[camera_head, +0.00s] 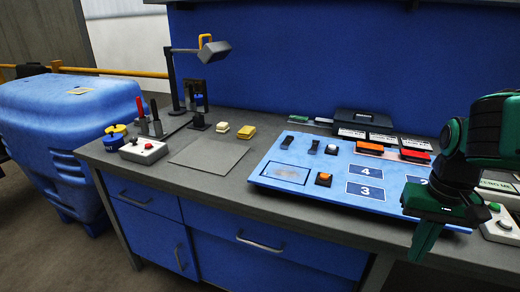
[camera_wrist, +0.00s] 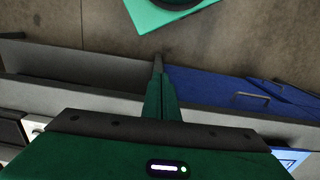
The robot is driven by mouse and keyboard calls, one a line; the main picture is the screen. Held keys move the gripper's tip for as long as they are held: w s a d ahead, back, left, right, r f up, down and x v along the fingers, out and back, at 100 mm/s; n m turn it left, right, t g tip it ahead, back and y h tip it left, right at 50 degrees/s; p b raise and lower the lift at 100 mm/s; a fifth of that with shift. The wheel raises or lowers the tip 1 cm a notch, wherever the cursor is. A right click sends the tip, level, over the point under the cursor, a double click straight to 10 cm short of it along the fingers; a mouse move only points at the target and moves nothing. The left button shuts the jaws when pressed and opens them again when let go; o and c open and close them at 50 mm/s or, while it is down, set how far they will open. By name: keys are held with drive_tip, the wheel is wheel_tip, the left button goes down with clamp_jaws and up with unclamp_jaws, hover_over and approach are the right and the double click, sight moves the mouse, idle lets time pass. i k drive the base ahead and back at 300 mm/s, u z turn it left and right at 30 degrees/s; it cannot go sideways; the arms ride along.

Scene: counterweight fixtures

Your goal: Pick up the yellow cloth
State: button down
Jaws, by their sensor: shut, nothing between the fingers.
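A small folded yellow piece (camera_head: 246,132), which looks like the yellow cloth, lies on the grey worktop towards the back, left of the blue panel. A similar cream piece (camera_head: 222,127) lies just left of it. My gripper (camera_head: 421,254) is at the right, by the front edge of the worktop, far from the yellow piece. Its green fingers are together and empty; they also show closed in the wrist view (camera_wrist: 158,66). The yellow piece is not in the wrist view.
A blue numbered panel (camera_head: 330,180) with switches lies between my gripper and the yellow piece. A lamp (camera_head: 214,50) stands behind the cloth area. A grey mat (camera_head: 208,156) lies in front of it. A control box (camera_head: 143,151) sits at left.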

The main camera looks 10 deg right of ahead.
sight(247, 132)
drive_tip(key=u, duration=0.55)
drive_tip(key=k, duration=0.65)
drive_tip(key=u, duration=0.95)
drive_tip(key=k, duration=0.7)
drive_tip(key=u, duration=0.5)
drive_tip(key=i, duration=1.8)
drive_tip(key=z, duration=0.6)
drive_tip(key=i, duration=1.2)
drive_tip(key=z, duration=1.35)
drive_tip(key=i, duration=1.15)
drive_tip(key=z, duration=0.65)
